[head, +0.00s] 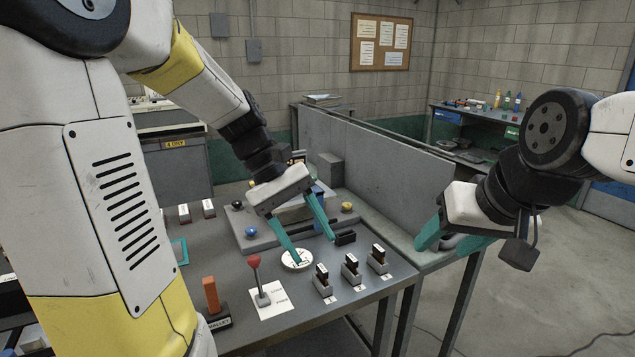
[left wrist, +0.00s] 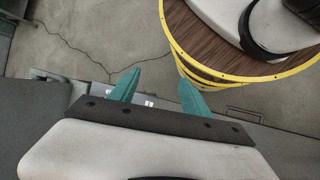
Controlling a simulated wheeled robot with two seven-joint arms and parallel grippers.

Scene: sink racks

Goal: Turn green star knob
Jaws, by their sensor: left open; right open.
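I cannot make out the green star knob as a separate thing in either view. A round white plate with markings (head: 289,264) lies on the grey bench, and a green fingertip covers part of it. My left gripper (head: 314,249) is open, pointing down over the bench, one finger over the plate and the other to its right near a black block. Its green fingers also show apart and empty in the left wrist view (left wrist: 157,92). My right gripper (head: 440,243) is open at the bench's right side, away from the plate.
A red-ball lever (head: 254,263) stands left of the plate. Black-topped switches (head: 351,268) stand in a row to its right. A grey panel with a black knob (head: 237,205) and a yellow knob (head: 347,207) lies behind. An orange handle (head: 211,294) stands at front left.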

